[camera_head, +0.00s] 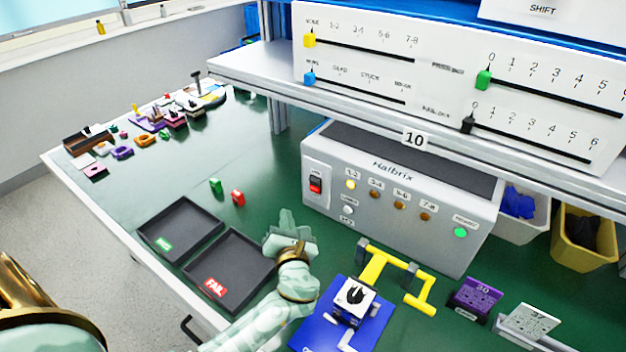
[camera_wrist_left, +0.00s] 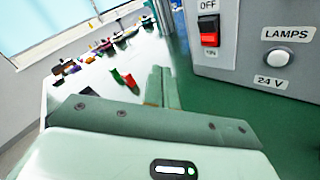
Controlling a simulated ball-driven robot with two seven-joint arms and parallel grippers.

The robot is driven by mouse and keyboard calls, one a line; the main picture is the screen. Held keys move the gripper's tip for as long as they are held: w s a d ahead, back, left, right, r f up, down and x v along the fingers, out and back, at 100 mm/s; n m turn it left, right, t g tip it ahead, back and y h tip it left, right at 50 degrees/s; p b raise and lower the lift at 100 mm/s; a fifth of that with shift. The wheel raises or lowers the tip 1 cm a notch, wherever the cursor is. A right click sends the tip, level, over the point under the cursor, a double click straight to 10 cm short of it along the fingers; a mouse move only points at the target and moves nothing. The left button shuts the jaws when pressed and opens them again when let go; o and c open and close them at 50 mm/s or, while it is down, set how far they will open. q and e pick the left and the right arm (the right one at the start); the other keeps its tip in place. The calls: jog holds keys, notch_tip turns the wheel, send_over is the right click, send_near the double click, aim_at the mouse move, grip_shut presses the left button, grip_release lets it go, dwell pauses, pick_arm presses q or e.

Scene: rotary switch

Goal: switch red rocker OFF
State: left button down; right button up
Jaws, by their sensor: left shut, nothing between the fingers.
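The red rocker (camera_head: 315,184) sits in a white plate at the left end of the grey Halbrix box (camera_head: 400,205). In the left wrist view the rocker (camera_wrist_left: 209,33) shows upright, with OFF printed above it and ON below; which way it is tilted is hard to tell. My left gripper (camera_head: 285,220) is shut and empty, above the table in front of the box's left end, apart from the rocker and lower than it. Its closed fingers (camera_wrist_left: 161,86) point forward, left of the rocker. My right gripper is not in view.
A yellow lamp (camera_head: 351,184) and a green lamp (camera_head: 460,232) glow on the box. Two dark trays, PASS (camera_head: 180,205) and FAIL (camera_head: 245,242), lie left of my gripper. A blue fixture (camera_head: 325,325) with a yellow clamp (camera_head: 375,265) stands right. A shelf (camera_head: 245,72) overhangs the box.

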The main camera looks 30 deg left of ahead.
aim_at(314, 186)
pick_arm(q)
jog(key=w+b, duration=0.3)
jog(key=w, duration=0.6)
jog(key=shift+d+r, duration=0.25)
jog(key=shift+r, duration=0.2)
dwell(1.3)
jog(key=shift+r, duration=0.1)
dwell(0.3)
jog(key=shift+w, duration=0.35)
